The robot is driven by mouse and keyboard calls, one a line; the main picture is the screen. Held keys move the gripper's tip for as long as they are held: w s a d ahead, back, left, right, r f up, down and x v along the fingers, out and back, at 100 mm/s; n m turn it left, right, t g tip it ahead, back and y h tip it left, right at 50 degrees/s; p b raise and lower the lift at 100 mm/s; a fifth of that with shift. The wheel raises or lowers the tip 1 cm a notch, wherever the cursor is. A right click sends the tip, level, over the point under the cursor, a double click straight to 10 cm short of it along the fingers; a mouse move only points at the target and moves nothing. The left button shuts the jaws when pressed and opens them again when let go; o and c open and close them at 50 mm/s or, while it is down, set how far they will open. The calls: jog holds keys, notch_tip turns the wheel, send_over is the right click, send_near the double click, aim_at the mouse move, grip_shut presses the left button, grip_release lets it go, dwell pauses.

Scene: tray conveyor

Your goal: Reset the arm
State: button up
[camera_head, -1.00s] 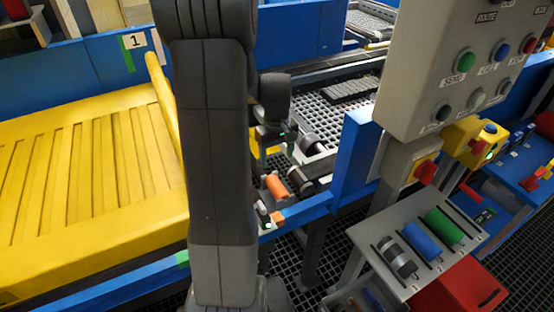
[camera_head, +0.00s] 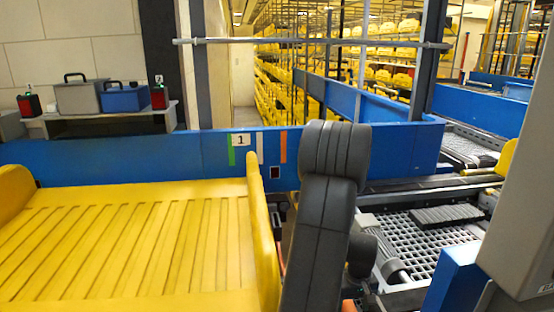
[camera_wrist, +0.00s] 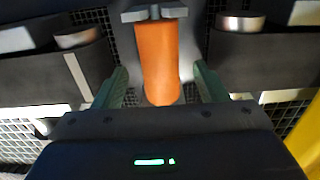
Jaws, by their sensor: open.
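My gripper (camera_wrist: 162,80) shows in the wrist view with its two green fingers apart. An orange cylinder (camera_wrist: 157,60) stands out between and beyond the fingers, under a grey bracket (camera_wrist: 154,13). I see a gap on each side of the cylinder, so the fingers do not hold it; the depth between them is hard to judge. In the head view my dark arm rises at the centre, and my gripper is hidden behind it or below the frame.
A yellow slatted tray (camera_head: 130,250) fills the left. A blue wall (camera_head: 130,155) with a "1" label (camera_head: 240,141) runs behind it. A grey conveyor grid (camera_head: 430,240) lies right of the arm. A grey panel (camera_head: 520,200) stands at the right edge. Cases (camera_head: 80,96) sit on a back shelf.

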notch_tip(320, 180, down, 3)
jog(key=shift+r, duration=0.2)
dwell(0.4)
